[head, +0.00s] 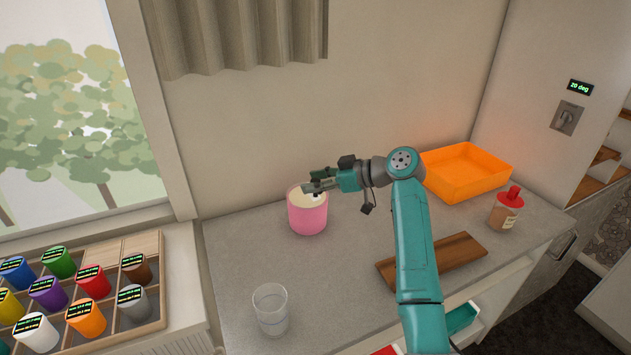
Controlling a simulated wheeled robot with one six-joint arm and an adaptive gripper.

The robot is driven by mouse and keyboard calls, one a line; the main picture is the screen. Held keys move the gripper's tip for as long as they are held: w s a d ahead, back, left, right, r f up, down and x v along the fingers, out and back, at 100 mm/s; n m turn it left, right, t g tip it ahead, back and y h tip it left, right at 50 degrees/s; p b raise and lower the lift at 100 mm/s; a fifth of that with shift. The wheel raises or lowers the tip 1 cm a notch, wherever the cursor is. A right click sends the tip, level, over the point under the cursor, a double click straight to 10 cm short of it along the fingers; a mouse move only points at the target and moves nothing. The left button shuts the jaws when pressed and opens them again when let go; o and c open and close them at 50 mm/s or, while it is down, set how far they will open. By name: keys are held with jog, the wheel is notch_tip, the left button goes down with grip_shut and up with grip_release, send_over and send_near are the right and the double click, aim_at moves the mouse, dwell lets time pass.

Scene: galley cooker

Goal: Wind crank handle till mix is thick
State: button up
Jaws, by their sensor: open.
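A pink pot (308,216) with a pale cream content stands on the grey counter near the back wall. My gripper (308,188) is open and sits just above the pot's rim, reaching in from the right. The gripper and wrist cover part of the pot's opening. A crank handle cannot be made out; if it is at the pot, my gripper hides it. I cannot tell whether the fingers touch anything. How thick the mix is cannot be seen.
An orange tray (462,178) stands at the back right, with a red-capped bottle (505,211) before it. A wooden board (460,252) lies beneath my arm. A clear glass (271,312) stands front left. A wooden rack (151,244) holds several coloured jars. The counter left of the pot is clear.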

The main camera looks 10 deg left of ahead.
grip_shut()
jog(key=shift+s+a+m+t, duration=0.15)
jog(key=shift+m+t, duration=0.15)
